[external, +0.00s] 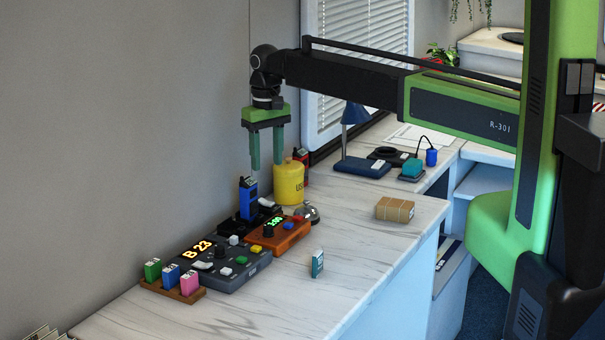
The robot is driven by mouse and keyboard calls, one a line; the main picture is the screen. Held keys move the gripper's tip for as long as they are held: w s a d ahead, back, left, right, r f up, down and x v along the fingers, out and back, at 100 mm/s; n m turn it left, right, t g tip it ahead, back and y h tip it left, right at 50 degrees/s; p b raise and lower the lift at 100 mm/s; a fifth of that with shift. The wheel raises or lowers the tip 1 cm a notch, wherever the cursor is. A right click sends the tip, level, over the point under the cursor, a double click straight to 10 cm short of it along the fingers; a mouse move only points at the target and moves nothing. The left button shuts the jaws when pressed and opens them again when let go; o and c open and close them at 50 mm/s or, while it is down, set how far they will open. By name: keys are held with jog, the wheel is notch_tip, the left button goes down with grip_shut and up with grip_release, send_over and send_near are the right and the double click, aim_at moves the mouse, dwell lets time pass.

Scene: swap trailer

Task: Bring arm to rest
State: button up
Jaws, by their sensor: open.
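My gripper (267,167) hangs from the end of my black and green arm, fingers pointing straight down. Its two green fingers are apart, and I see nothing held between them. It is above the back of the marble counter (350,235), close to the grey wall. In the picture it appears just over a blue handheld radio (248,199) standing in a dark holder, and the right finger is just left of the top of a yellow canister (289,184). Whether a finger touches either one I cannot tell. My arm reaches across from the right, roughly level.
A dark console (225,268) and an orange device (277,235) lie in front, with a wooden rack (173,288) of coloured cartridges at left. A silver bell (308,214), small box (317,264), brown parcel (395,209) and blue lamp (360,166) stand further right. The front right counter is clear.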

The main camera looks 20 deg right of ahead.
jog(key=d+f+m+b, duration=0.2)
jog(key=d+m, duration=0.2)
jog(key=d, duration=2.2)
jog(key=s+d, duration=1.5)
jog(key=s, duration=0.3)
notch_tip(320, 180, down, 30)
jog(key=b, duration=3)
jog(key=shift+w, duration=0.25)
jog(key=shift+f, duration=0.1)
